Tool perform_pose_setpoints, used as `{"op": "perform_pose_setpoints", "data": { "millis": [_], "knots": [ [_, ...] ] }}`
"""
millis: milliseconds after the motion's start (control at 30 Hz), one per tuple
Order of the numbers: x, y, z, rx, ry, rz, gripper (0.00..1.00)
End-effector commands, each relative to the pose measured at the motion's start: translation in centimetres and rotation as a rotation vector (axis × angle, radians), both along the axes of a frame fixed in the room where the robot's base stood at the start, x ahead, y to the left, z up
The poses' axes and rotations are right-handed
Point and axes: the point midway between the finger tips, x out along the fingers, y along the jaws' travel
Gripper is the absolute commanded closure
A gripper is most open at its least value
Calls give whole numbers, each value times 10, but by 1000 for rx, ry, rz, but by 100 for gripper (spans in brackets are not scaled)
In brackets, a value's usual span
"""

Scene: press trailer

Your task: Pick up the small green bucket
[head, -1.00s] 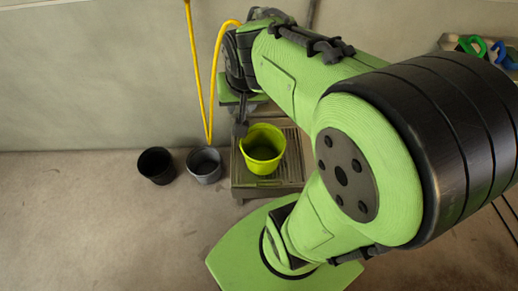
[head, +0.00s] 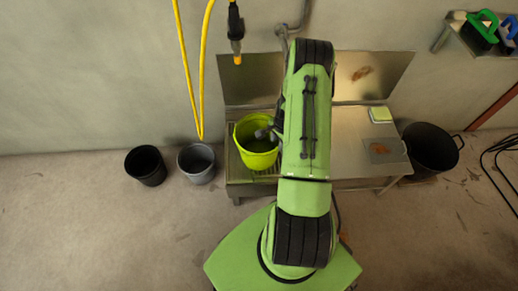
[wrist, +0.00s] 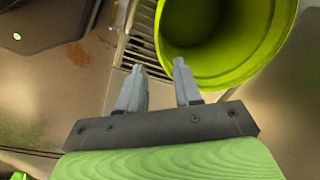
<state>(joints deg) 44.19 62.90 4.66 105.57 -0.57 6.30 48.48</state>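The small green bucket (head: 257,158) stands upright on the slatted left part of a metal sink bench in the head view. It looks empty in the wrist view (wrist: 235,78), where it fills the upper right. My gripper (head: 266,132) is at the bucket's right rim in the head view, partly hidden by my arm. In the wrist view my gripper (wrist: 158,75) has its two fingers apart with nothing held between them. The right fingertip overlaps the bucket's wall in the picture; I cannot tell whether it touches.
A black bucket (head: 145,166) and a grey bucket (head: 196,163) stand on the floor to the left. A yellow hose (head: 199,80) hangs above them. A large black pot (head: 431,150) stands right of the bench (head: 350,140). A wall shelf (head: 450,32) is at upper right.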

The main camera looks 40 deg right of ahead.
Motion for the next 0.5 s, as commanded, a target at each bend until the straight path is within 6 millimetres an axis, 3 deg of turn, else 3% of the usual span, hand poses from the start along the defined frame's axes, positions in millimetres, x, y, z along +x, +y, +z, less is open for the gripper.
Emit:
{"op": "perform_pose_setpoints", "data": {
  "millis": [33,200,367,500],
  "knots": [
    [1,1,-19,2,2,1,66],
    [6,1,-55,1,1,2,66],
    [8,0,-68,1,1,3,66],
    [12,-2,-91,0,2,3,66]
  ]
}}
